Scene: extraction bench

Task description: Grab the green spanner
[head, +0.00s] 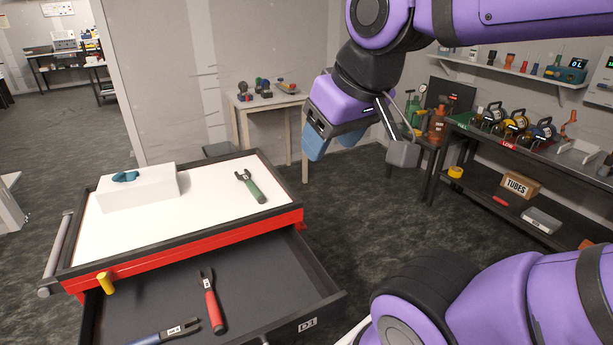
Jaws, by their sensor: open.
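The green spanner (250,187) lies on the white top of the red tool cart (200,250), towards its right side. Its dark open jaw points up and left, and its green handle points down and right. My gripper (357,152) is in the air to the right of the cart and higher in the picture than the spanner.
A white block (137,188) with a teal object (125,176) stands on the cart's left. The open drawer (260,290) below holds a red spanner (212,302) and a blue one (165,333). A yellow cylinder (105,283) sits at the front edge. The cart top around the green spanner is clear.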

